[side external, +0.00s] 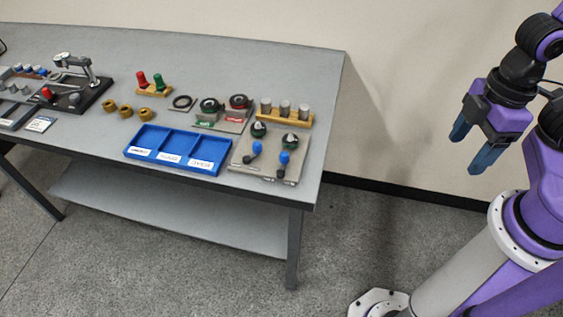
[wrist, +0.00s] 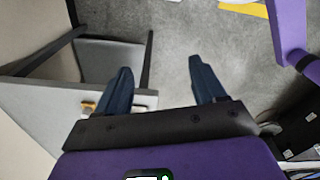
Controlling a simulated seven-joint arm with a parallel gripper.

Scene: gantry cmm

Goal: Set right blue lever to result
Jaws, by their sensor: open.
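Two blue-knobbed levers stand on a grey panel (side external: 240,168) near the table's right end in the side external view. The right blue lever (side external: 284,158) sits near the panel's right edge. The left blue lever (side external: 257,147) is beside it. A round dark dial stands behind each lever. The scale markings are too small to read. My gripper (side external: 472,150) is open and empty, well to the right of the table and apart from the levers. In the wrist view its two fingers (wrist: 158,82) are spread over the floor. The levers cannot be made out there.
The grey table (side external: 215,50) also holds a blue tray (side external: 127,150) left of the panel, a wooden block with grey pegs (side external: 285,107) behind it, brass rings (side external: 126,110), and red and green pegs (side external: 142,79). Free air lies between the table's right edge and my gripper.

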